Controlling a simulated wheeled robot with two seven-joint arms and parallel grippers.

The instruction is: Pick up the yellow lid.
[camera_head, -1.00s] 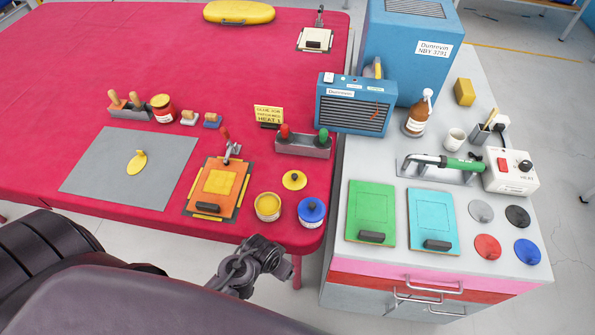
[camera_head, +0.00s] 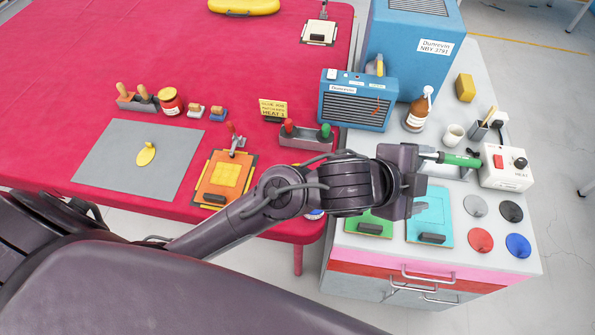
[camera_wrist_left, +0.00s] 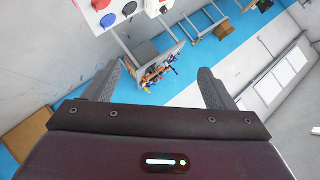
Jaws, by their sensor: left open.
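The yellow lid, which stood beside the yellow pot at the red table's front right corner in the earlier head view, is now hidden behind my left arm. My left gripper (camera_head: 418,190) is raised above the front of the grey cabinet, to the right of that corner. In the left wrist view the gripper (camera_wrist_left: 166,88) is open, with nothing between its fingers. A separate yellow disc with a knob (camera_head: 146,154) lies on the grey mat (camera_head: 120,178). My right gripper is out of view.
The orange board (camera_head: 215,194) lies left of my arm. Green (camera_head: 362,228) and cyan boards (camera_head: 432,225) lie on the cabinet below my gripper. A hot-air tool (camera_head: 458,159), a control box (camera_head: 505,168) and coloured discs, including a red one (camera_head: 480,240), stand to the right.

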